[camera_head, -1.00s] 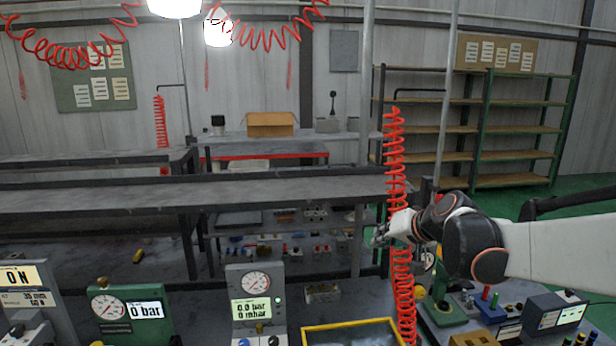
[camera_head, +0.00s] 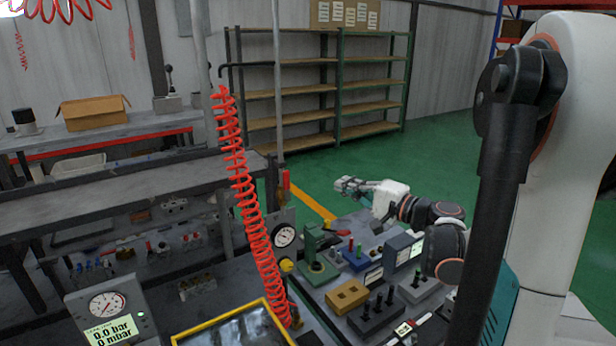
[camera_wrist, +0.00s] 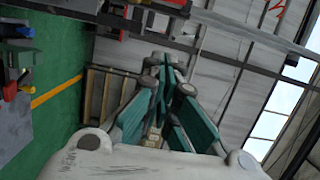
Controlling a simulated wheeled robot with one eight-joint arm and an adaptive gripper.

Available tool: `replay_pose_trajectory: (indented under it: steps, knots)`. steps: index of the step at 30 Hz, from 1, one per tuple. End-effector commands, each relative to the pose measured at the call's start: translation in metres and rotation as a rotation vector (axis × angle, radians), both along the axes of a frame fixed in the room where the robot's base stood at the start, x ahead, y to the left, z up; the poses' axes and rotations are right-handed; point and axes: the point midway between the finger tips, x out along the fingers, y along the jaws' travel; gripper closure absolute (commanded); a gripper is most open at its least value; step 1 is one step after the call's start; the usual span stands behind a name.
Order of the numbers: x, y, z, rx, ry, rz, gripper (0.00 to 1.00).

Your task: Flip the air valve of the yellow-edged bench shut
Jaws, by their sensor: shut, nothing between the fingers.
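My gripper (camera_head: 346,186) is shut and empty, held above the far end of the right-hand bench with green floor behind it. In the wrist view its teal fingers (camera_wrist: 163,85) are together and point toward shelves and the wall. I cannot tell which bench is yellow-edged; a yellow-edged frame (camera_head: 262,302) with a dark inside shows at the bottom. A red upright handle (camera_head: 285,181) shows on a post left of my gripper; I cannot tell whether it is the air valve. A round gauge (camera_head: 284,235) sits below it.
A red coiled hose (camera_head: 247,200) hangs left of my gripper. The right bench carries a green stand (camera_head: 317,262), a yellow block (camera_head: 347,297) and a display box (camera_head: 401,252). A gauge box (camera_head: 112,315) stands lower left. Green floor (camera_head: 450,145) is open toward the shelves.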

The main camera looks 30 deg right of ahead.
Motion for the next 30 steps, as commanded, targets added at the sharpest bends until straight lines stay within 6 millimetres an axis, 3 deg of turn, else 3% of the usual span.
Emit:
replay_pose_trajectory:
  steps: [10, 25, 30]
  knots:
    - [0.011, 0.003, 0.0, -0.002, 0.001, 0.002, 1.0]
    - [0.099, 0.03, -0.001, -0.002, 0.001, 0.003, 1.0]
    - [0.096, 0.055, -0.002, -0.002, 0.001, 0.003, 1.0]
